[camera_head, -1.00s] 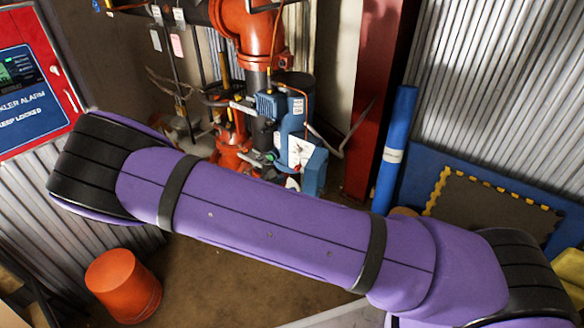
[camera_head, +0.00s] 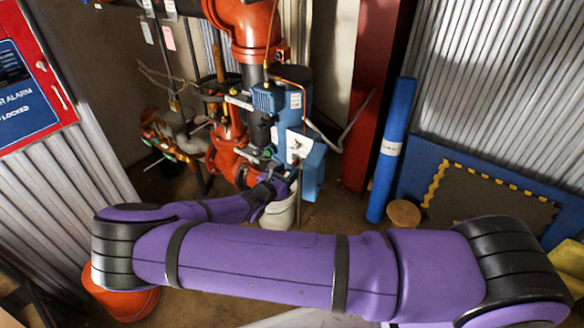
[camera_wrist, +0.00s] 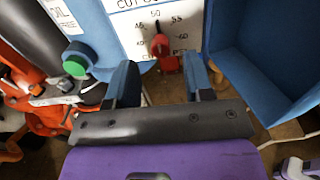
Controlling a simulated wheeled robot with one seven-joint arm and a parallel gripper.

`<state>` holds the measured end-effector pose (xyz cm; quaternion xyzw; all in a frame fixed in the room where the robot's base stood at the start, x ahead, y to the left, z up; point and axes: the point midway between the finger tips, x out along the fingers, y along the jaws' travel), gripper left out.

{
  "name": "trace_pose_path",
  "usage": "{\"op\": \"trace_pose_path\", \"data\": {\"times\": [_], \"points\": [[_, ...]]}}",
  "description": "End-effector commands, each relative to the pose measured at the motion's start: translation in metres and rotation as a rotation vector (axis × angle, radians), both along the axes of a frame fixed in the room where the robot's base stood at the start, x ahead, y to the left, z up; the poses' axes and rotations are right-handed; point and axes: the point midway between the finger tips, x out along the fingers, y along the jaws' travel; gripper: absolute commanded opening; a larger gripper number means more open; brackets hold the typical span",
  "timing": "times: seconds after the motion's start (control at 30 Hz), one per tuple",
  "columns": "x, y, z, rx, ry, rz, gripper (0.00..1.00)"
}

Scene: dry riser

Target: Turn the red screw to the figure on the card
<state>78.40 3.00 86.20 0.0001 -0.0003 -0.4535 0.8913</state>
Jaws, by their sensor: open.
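The red screw (camera_wrist: 160,46) sits on a white dial plate (camera_wrist: 122,20) with figures around it; 45, 50 and 55 are readable. A dark mark stands above the screw, below the 50; I cannot tell its exact setting. My gripper (camera_wrist: 158,78) is open, its two dark-blue fingers apart and empty, just below the screw in the wrist view. The screw lies between the fingers' lines, apart from them. In the head view the plate (camera_head: 299,143) is on the blue unit and my gripper is small beside it. I cannot identify the card; hanging tags (camera_head: 168,38) are unreadable.
A blue open-fronted box (camera_wrist: 262,60) stands close right of my fingers in the wrist view. A green-capped blue fitting (camera_wrist: 77,66) is close on the left. Orange pipework (camera_head: 228,150) and a white bucket (camera_head: 279,214) surround the unit. A red column (camera_head: 372,110) stands right.

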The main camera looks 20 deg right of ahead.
Motion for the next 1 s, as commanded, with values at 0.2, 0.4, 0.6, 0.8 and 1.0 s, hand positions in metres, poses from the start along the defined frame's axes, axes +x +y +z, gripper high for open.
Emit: {"op": "trace_pose_path", "data": {"times": [0.2,0.4,0.6,0.8,1.0], "points": [[0.014,-0.02,0.0,0.0,0.0,-0.001,0.47],[0.018,-0.025,0.0,0.0,0.0,0.0,0.47],[0.018,-0.025,0.0,0.0,0.0,0.0,0.47],[0.018,-0.025,0.0,0.001,0.001,0.0,0.01],[0.018,-0.024,0.0,-0.002,0.005,0.0,0.0]]}}
